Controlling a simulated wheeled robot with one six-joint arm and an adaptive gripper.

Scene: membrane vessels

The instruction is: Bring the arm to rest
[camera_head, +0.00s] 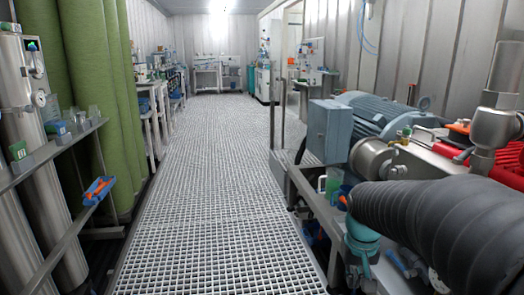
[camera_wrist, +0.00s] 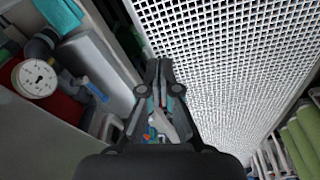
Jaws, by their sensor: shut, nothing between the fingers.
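My gripper (camera_wrist: 159,68) shows in the wrist view, its dark fingers brought together and holding nothing. It points along the edge between the white grated floor (camera_wrist: 240,60) and the equipment on the left. I cannot make out the gripper in the head view. Small coloured items show through the gap between the finger linkages, too small to name.
In the head view the grated floor (camera_head: 205,180) forms a clear aisle. Steel cylinders (camera_head: 40,150) and a green curtain (camera_head: 95,100) line the left. A blue-grey motor (camera_head: 375,115) and a black corrugated hose (camera_head: 440,225) crowd the right. A gauge (camera_wrist: 35,78) shows in the wrist view.

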